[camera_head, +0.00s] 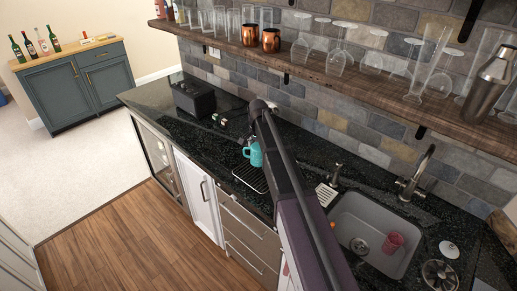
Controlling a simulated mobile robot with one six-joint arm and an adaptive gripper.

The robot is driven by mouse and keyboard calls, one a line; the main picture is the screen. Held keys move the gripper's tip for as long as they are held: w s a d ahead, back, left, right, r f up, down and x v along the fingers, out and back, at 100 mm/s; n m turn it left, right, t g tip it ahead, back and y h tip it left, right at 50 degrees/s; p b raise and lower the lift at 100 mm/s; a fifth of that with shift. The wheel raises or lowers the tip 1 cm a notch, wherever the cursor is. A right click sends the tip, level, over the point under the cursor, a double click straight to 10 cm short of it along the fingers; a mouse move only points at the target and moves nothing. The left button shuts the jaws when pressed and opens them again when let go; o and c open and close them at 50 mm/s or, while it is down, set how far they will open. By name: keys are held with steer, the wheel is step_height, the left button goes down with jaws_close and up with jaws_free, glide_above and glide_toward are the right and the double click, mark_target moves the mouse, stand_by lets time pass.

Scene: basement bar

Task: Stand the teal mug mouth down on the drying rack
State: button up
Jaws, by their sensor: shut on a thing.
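The teal mug (256,156) is in the middle of the view, above or at the black drying rack (243,176) on the dark counter. Its handle points left. The mug is small here, and I cannot tell which way its mouth faces or whether it touches the rack. My gripper (258,143) is at the mug, shut on it, and mostly hidden by my arm. My arm also covers the right part of the rack.
A black box (193,97) and small items (220,120) stand left on the counter. A sink (349,217) holding a reddish cup (393,243), and a faucet (415,172), are at right. A wooden shelf (340,82) with glasses and copper mugs overhangs the counter.

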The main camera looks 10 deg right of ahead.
steer(key=shift+f+b, duration=2.75)
steer(key=shift+f, duration=0.3)
steer(key=shift+f+b, duration=0.35)
steer(key=shift+f, duration=0.05)
steer(key=o, duration=0.8)
steer(key=shift+c, duration=0.2)
steer(key=shift+r, duration=0.1)
step_height(320, 180, up, 7)
steer(key=p, duration=0.7)
steer(key=shift+s, duration=0.1)
steer(key=shift+s, duration=0.15)
